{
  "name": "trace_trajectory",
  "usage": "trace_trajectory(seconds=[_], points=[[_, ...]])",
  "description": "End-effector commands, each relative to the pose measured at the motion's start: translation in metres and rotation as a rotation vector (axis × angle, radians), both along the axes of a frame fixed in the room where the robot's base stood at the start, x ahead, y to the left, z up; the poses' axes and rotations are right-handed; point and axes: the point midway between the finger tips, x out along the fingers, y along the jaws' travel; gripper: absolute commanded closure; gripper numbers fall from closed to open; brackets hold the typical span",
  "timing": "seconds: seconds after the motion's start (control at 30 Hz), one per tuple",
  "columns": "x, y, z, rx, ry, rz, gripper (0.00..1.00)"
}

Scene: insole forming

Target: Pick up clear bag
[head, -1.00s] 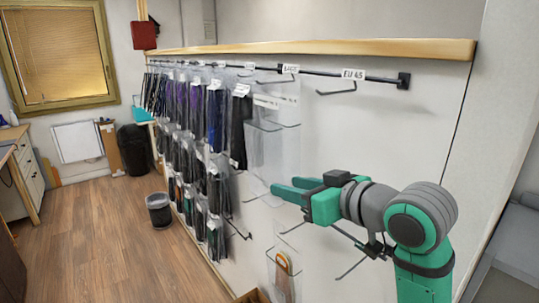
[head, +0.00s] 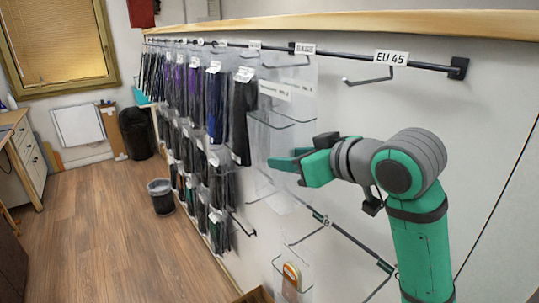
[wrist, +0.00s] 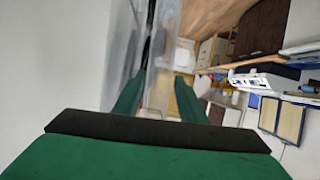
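Clear bags (head: 285,105) hang flat from the upper rail on the wall panel, below a white label. They are see-through, so their edges are hard to tell apart. My gripper (head: 279,163) is at the lower part of these bags, with its fingers pointing left along the wall. In the wrist view my gripper (wrist: 160,82) has its two green fingers apart, so it is open. A pale translucent sheet (wrist: 165,35) shows beyond the fingertips in the wrist view. I cannot tell whether the fingers touch a bag.
Dark and purple packaged insoles (head: 215,105) hang further along the rail. A lower rail carries another clear bag with an orange item (head: 291,275). An empty hook (head: 368,80) sticks out under the EU 45 label (head: 391,57).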

Motion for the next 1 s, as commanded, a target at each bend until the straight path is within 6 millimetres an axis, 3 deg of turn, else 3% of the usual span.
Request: trace_trajectory(seconds=[0.37, 0.63, 0.9, 0.93, 1.0], points=[[0.026, 0.02, -0.013, -0.001, 0.002, 0.005, 0.62], [0.055, 0.041, -0.028, 0.0, 0.002, 0.005, 0.62], [0.06, 0.043, -0.03, 0.0, -0.001, 0.002, 0.62], [0.06, 0.043, -0.03, 0.0, -0.001, 0.002, 0.65], [0.06, 0.043, -0.03, 0.0, -0.001, 0.002, 0.82]])
